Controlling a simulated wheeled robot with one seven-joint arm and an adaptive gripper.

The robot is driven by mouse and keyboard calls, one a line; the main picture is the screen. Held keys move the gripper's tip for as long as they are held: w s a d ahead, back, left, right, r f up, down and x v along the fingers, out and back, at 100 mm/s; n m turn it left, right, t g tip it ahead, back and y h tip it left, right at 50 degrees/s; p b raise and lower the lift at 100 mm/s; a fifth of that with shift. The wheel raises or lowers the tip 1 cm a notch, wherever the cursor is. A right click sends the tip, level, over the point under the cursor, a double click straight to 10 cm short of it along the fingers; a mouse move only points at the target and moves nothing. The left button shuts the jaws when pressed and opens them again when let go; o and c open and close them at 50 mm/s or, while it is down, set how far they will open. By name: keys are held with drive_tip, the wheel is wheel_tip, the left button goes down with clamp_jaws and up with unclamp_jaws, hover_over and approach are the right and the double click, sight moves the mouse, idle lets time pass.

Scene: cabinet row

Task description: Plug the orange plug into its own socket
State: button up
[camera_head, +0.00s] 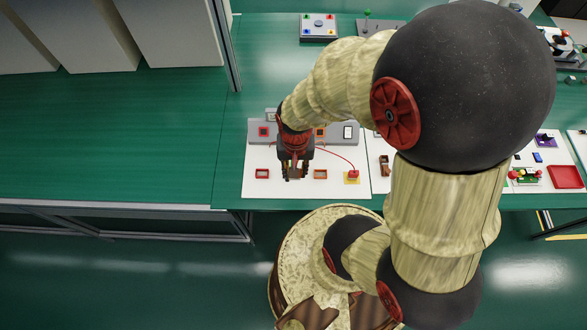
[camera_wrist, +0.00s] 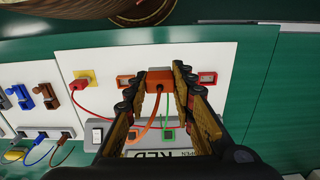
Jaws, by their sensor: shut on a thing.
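My gripper (camera_head: 296,172) is over the white board (camera_head: 275,188); in the wrist view its fingertips (camera_wrist: 165,76) are shut on the orange plug (camera_wrist: 158,79). An orange cable runs from the plug back to the grey box. The orange-framed socket (camera_wrist: 125,80) is empty, beside the plug on its left in the wrist view. It also shows in the head view (camera_head: 320,174), right of my gripper. A red-framed socket (camera_wrist: 208,78) is empty on the other side. The plug's height above the board is hard to tell.
A red plug (camera_wrist: 78,84) sits at the yellow socket (camera_head: 352,179), with its red cable crossing the board. The grey box (camera_head: 335,140) with a white switch (camera_head: 347,132) stands behind. Another board with small plugs (camera_wrist: 46,95) lies alongside. The green bench at left is clear.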

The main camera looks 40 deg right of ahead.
drive_tip(key=shift+r+p, duration=1.35)
drive_tip(key=shift+r, duration=0.25)
